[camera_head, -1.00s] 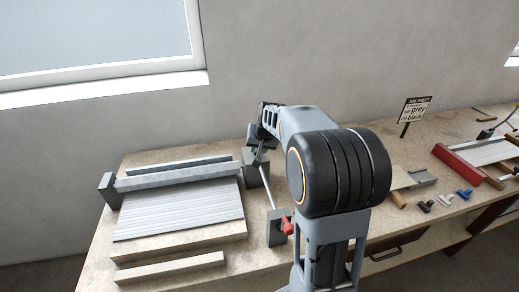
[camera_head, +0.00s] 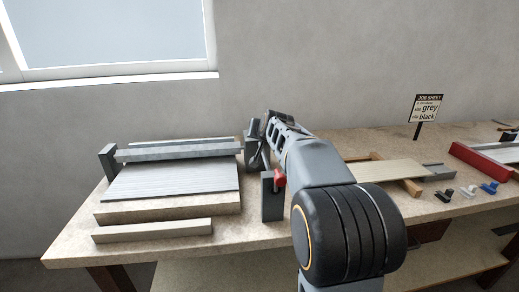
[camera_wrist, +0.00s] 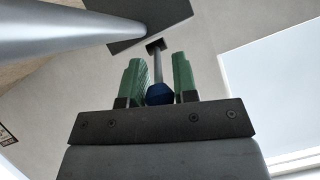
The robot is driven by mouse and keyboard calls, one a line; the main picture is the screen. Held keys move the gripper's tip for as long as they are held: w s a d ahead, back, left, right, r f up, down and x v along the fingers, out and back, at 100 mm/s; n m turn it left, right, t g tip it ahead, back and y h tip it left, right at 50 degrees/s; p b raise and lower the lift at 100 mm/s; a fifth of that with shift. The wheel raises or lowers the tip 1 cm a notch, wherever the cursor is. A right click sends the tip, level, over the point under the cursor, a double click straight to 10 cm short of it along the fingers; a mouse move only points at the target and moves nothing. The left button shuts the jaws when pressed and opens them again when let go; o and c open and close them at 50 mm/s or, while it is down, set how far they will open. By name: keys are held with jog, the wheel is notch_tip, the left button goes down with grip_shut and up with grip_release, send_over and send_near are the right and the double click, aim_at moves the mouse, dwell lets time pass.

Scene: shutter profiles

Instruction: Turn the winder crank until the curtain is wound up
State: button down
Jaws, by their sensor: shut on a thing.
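The slatted grey curtain (camera_head: 170,183) lies flat on a raised board in the head view, below the long grey roller (camera_head: 180,151). Dark end brackets (camera_head: 108,163) hold the roller. My arm reaches to the roller's right end, and my gripper (camera_wrist: 160,85) shows clearly only in the wrist view. Its two green fingers are shut on the blue crank knob (camera_wrist: 159,95). A thin grey rod (camera_wrist: 157,65) runs from the knob to a small dark block. In the head view my arm hides the gripper and much of the crank.
A grey post (camera_head: 270,200) with a red part (camera_head: 279,178) stands close by my arm. A pale bar (camera_head: 152,230) lies at the front of the bench (camera_head: 75,235). A job sheet sign (camera_head: 425,108), a red profile (camera_head: 480,160) and small fittings sit to the right.

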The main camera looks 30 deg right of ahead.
jog(key=shift+s+f+t+b, duration=0.1)
jog(key=shift+f+t+b, duration=0.45)
jog(key=shift+b, duration=1.45)
jog(key=shift+r, duration=0.15)
